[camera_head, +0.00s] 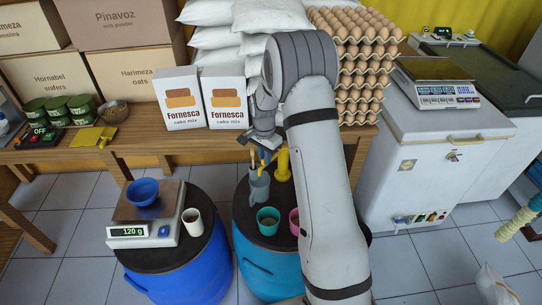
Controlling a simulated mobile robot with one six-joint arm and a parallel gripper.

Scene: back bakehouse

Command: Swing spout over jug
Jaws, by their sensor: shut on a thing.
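A yellow pump (283,166) stands on the teal barrel, left of my arm. Its yellow spout (267,158) reaches left from it, and my gripper (262,155) is shut on it. A grey jug (259,189) stands upright on the barrel top, just below my gripper. The spout's end looks to be near or above the jug's mouth, but my fingers cover it and I cannot tell exactly. My arm hides the right part of the barrel top.
A green cup (268,221) and a pink cup (294,222) stand on the teal barrel (262,260) in front of the jug. A blue barrel (185,270) to the left carries a scale (145,231), blue bowl (142,192) and white cup (193,222). Cake-mix boxes (178,98) stand behind.

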